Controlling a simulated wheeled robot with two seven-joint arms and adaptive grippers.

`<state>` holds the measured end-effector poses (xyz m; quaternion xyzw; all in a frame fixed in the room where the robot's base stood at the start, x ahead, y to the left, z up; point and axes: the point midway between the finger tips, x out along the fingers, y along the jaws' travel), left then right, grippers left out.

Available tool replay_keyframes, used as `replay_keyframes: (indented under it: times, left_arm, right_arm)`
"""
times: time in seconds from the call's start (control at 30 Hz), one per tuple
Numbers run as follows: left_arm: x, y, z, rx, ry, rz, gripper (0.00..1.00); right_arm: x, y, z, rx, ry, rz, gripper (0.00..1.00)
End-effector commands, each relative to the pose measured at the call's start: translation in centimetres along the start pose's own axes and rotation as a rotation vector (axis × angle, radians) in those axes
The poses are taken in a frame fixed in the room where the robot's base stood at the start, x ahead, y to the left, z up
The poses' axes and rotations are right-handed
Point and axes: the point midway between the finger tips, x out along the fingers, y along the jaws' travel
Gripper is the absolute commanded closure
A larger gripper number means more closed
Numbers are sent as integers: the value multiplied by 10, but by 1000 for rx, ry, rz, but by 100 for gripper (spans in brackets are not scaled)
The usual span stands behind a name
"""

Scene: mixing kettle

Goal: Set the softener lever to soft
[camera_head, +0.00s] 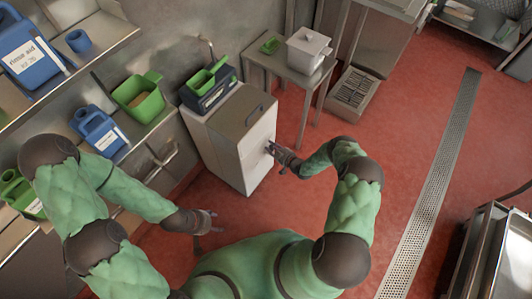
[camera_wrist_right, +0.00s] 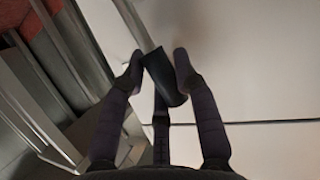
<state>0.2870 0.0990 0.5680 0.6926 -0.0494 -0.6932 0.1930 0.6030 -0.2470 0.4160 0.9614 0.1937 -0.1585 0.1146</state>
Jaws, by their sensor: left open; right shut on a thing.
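The softener is likely the white and grey cabinet (camera_head: 232,150) standing on the floor by the wall. My right gripper (camera_head: 272,149) is at the cabinet's right-hand white face. In the right wrist view, the fingers of my right gripper (camera_wrist_right: 155,66) are shut on a dark block-shaped lever (camera_wrist_right: 164,76) in front of the pale panel (camera_wrist_right: 240,70). No markings for the lever's settings are readable. My left gripper (camera_head: 212,222) is open and empty, low in front of the cabinet and apart from it.
Shelves on the left hold a blue rinse aid jug (camera_head: 28,50), another blue jug (camera_head: 98,130) and a green bin (camera_head: 140,97). A steel side table (camera_head: 262,62) with a white lidded box (camera_head: 307,48) stands behind the cabinet.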

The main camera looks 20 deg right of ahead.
Motion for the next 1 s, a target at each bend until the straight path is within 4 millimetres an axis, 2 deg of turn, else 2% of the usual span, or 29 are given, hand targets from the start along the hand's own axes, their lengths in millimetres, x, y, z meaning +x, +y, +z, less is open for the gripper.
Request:
replay_keyframes:
  times: [0.03, 0.13, 0.17, 0.23, 0.57, 1.0]
  left_arm:
    - [16, -6, 0, 0, 0, 0, 43]
    - [29, -10, -1, 0, -1, 0, 43]
    - [24, -8, 0, 0, -1, 0, 43]
    - [21, -7, 0, 0, -1, 0, 43]
    - [19, -7, -1, 0, 0, 0, 43]
    - [2, -1, 0, 0, 0, 0, 43]
  right_arm:
    - [4, 6, 7, 41, -10, -16, 100]
    - [6, 13, 7, 123, -28, -51, 100]
    - [4, 9, 5, 123, -30, -51, 62]
    - [3, 10, 3, 120, -28, -49, 43]
    - [2, 10, 2, 117, -25, -48, 43]
    - [-40, 14, -1, 118, -25, -45, 43]
